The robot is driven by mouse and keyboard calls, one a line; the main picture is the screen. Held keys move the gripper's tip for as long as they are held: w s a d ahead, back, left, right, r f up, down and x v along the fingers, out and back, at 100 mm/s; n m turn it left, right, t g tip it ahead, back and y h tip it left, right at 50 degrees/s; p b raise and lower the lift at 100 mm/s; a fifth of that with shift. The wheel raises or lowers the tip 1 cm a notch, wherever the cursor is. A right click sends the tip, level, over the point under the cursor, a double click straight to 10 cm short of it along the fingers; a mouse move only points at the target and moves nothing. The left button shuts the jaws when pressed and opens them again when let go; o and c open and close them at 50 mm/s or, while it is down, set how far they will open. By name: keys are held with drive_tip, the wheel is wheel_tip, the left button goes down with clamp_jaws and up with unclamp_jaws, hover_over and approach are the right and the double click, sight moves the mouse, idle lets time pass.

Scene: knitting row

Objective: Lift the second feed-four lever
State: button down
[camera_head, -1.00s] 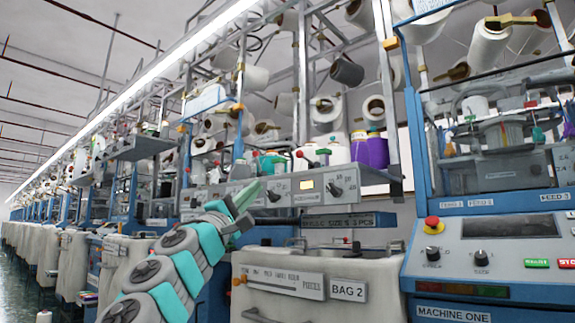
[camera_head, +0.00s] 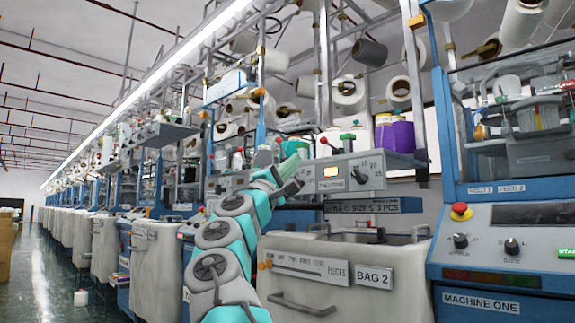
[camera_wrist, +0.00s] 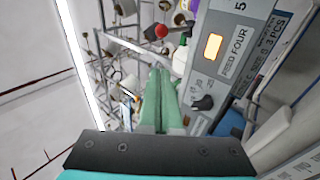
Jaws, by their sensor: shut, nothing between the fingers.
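The feed-four control box (camera_wrist: 222,62) carries a "FEED FOUR" label, a lit orange display and a black knob (camera_wrist: 203,102) in the wrist view. It also shows in the head view (camera_head: 350,172). A red-balled lever (camera_wrist: 162,31) and a green-balled lever (camera_wrist: 182,40) stand by its edge. In the head view the red ball (camera_head: 324,140) and green ball (camera_head: 347,137) rise above the box. I cannot tell which is the second lever. My gripper (camera_wrist: 161,72) is shut and empty, pointing toward the levers, apart from them. In the head view my gripper (camera_head: 293,165) is left of the box.
Yarn cones (camera_head: 350,92) hang above. The BAG 2 bin (camera_head: 330,290) is below, and machine one's panel (camera_head: 505,235) is at the right. The aisle floor (camera_head: 50,280) at the left is mostly clear.

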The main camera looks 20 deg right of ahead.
sight(330, 146)
drive_tip(key=d+r+p, duration=0.1)
drive_tip(key=d+r, duration=0.2)
drive_tip(key=d, duration=0.2)
drive_tip(key=shift+s+r+p, duration=0.25)
drive_tip(key=shift+r+p, duration=0.05)
drive_tip(key=shift+p, duration=0.1)
drive_tip(key=shift+s+a+r, duration=0.1)
drive_tip(key=shift+a+r, duration=0.05)
drive_tip(key=shift+r, duration=0.05)
idle(0.4)
